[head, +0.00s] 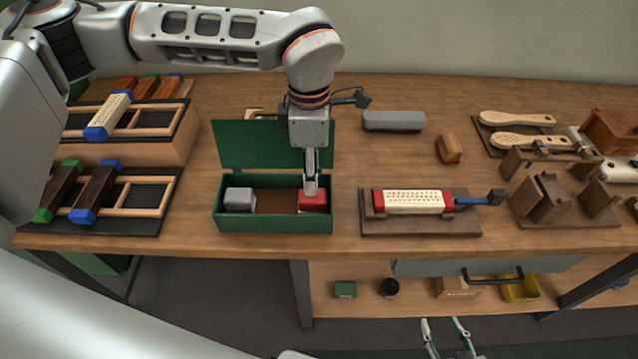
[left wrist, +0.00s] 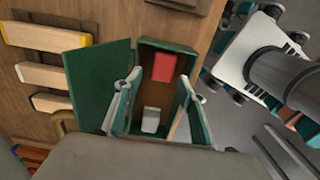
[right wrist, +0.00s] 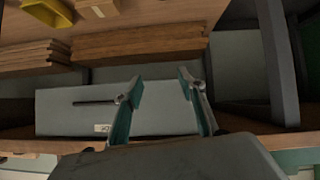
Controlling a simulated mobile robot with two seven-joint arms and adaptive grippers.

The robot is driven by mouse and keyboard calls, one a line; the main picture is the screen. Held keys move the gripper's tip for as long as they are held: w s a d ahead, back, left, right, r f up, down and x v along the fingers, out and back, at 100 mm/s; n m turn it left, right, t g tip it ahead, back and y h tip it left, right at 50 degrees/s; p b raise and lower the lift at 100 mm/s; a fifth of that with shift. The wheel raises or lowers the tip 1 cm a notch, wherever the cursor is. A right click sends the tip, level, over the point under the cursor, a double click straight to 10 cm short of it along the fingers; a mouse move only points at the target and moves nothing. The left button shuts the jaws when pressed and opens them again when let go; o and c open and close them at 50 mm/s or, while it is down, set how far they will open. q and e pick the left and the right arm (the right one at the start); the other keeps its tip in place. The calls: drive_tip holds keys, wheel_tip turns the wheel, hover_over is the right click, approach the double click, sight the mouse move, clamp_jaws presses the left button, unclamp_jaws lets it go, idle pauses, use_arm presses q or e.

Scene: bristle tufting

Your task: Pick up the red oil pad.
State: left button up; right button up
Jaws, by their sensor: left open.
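The red oil pad (head: 313,203) sits at the right end of an open green box (head: 275,224) on the workbench. My left gripper (head: 311,186) points down at the pad and partly covers it in the head view. In the left wrist view the fingers (left wrist: 160,84) are apart, with the red pad (left wrist: 163,68) showing just beyond and between the tips. Contact cannot be told. A grey pad (head: 240,198) lies at the box's left end. My right gripper (head: 450,336) is open and empty, low in front of the bench; its fingers (right wrist: 158,88) show apart in the right wrist view.
The box's raised green lid (head: 250,145) stands behind it. A brush block in a fixture (head: 415,203) is to the right. Racks with wooden blocks (head: 110,212) are to the left. A grey drawer (right wrist: 110,112) is ahead of my right gripper.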

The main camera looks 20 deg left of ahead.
sight(312, 197)
use_arm(q)
drive_tip(key=shift+f, duration=0.45)
drive_tip(key=shift+s+f, duration=0.2)
drive_tip(key=shift+f, duration=0.4)
drive_tip(key=shift+s+f, duration=0.15)
drive_tip(key=shift+f, duration=0.45)
wheel_tip(312, 197, down, 4)
drive_tip(key=shift+d+r, duration=0.15)
drive_tip(key=shift+r, duration=0.1)
drive_tip(key=shift+f, duration=0.4)
drive_tip(key=c, duration=0.9)
use_arm(e)
drive_tip(key=shift+s+f, duration=0.25)
drive_tip(key=shift+s, duration=0.35)
